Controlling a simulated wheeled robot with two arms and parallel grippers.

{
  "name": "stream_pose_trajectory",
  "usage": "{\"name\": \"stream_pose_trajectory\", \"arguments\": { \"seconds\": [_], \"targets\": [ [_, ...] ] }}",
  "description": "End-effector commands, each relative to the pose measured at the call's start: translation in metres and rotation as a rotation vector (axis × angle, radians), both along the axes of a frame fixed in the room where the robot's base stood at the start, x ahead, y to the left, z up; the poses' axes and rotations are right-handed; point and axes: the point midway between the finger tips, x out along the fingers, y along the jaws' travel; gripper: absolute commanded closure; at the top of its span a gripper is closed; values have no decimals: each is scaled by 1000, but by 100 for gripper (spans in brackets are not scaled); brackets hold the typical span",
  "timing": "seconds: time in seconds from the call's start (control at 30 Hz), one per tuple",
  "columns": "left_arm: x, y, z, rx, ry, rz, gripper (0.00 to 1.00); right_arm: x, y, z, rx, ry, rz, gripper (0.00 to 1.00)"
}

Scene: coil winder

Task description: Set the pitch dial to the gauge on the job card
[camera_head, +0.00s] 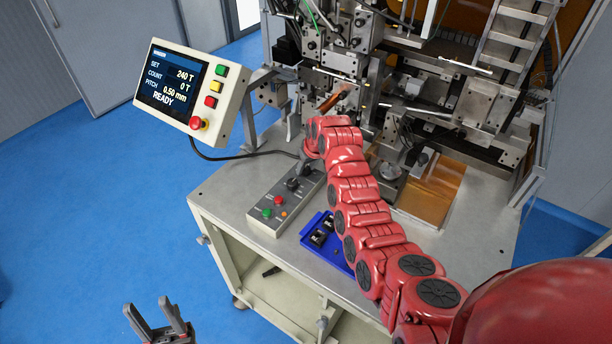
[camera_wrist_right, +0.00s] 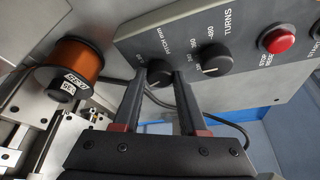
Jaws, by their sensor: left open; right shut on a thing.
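In the right wrist view, the black pitch dial (camera_wrist_right: 158,72) sits on the grey control panel (camera_wrist_right: 235,75) under the lettering "PITCH mm". My right gripper (camera_wrist_right: 160,84) is shut on this dial, with one finger on each side. The dial's pointer setting cannot be read. In the head view, my red right arm reaches over the bench to the control box (camera_head: 262,212). The screen (camera_head: 172,84) reads SET 240 T, COUNT 0 T, PITCH 0.50 mm, READY. My left gripper (camera_head: 158,318) is open and empty, low at the left. I cannot make out a job card.
The black turns dial (camera_wrist_right: 211,60) is close beside the pitch dial, with a red stop button (camera_wrist_right: 277,40) further right. A copper wire spool (camera_wrist_right: 78,58) stands at the left. A blue tray (camera_head: 308,238) with black parts lies on the bench, partly behind my right arm.

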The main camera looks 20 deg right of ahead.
Motion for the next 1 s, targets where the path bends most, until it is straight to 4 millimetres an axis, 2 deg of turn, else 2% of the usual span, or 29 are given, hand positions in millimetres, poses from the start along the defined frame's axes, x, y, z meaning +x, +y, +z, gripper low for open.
{"name": "stream_pose_trajectory", "arguments": {
  "seconds": [0.03,0.2,0.4,0.7,1.0],
  "targets": [
    [0,0,-22,0,0,0,50,3,-2,-9,-2,-10,38,100],
    [0,0,-57,0,0,0,50,3,-3,-9,-2,-8,179,100],
    [0,0,-89,0,0,0,50,2,-4,-7,-1,-2,317,100],
    [0,0,-112,0,0,0,50,3,-4,-2,-2,-3,437,100],
    [0,0,-116,0,0,0,50,2,-3,0,0,-2,465,100]
  ]
}}
